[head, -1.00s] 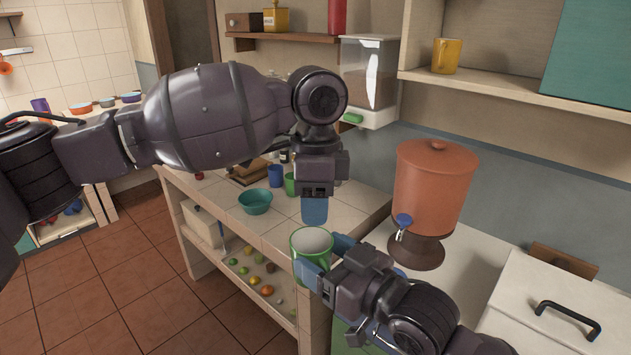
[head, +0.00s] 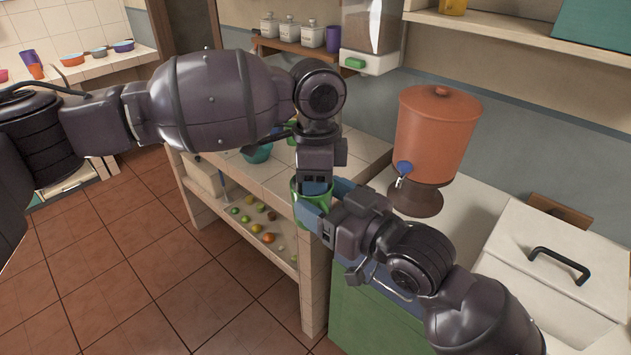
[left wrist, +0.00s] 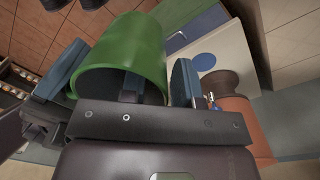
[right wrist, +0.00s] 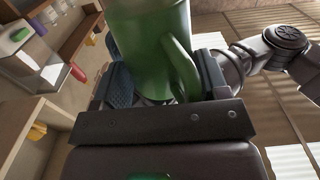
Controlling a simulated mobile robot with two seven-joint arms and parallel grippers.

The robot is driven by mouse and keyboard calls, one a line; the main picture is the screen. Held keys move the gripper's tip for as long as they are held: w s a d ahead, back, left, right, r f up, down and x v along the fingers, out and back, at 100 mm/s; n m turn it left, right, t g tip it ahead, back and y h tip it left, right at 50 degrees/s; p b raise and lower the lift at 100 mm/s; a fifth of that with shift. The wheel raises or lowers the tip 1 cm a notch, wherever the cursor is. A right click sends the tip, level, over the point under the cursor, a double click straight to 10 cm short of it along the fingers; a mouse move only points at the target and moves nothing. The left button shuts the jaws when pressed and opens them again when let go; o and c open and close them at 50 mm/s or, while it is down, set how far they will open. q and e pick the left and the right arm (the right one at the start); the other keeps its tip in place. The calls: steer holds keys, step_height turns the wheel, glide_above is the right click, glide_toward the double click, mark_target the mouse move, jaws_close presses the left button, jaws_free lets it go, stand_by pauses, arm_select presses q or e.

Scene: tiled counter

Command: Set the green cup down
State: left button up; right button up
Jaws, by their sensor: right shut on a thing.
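My right gripper (head: 331,200) is shut on the green cup (head: 313,206), holding it up by the right end of the tiled counter. In the right wrist view the cup (right wrist: 150,45) stands between the fingers, with its handle towards the right one. My left gripper (head: 317,187) is at the cup's mouth from above. In the left wrist view, one left finger is inside the cup (left wrist: 125,50) and the other outside, with a gap between them. Whether they touch the wall is unclear. The left arm hides part of the counter.
The tiled counter (head: 357,160) carries a teal bowl (head: 257,154); its shelf below holds several small fruits. An orange clay dispenser (head: 436,135) with a blue tap stands to the right. A white lidded box (head: 545,262) is at the far right.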

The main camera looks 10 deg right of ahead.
arm_select(q)
jaws_close()
arm_select(e)
steer(key=o, duration=0.9)
steer(key=shift+o, duration=0.7)
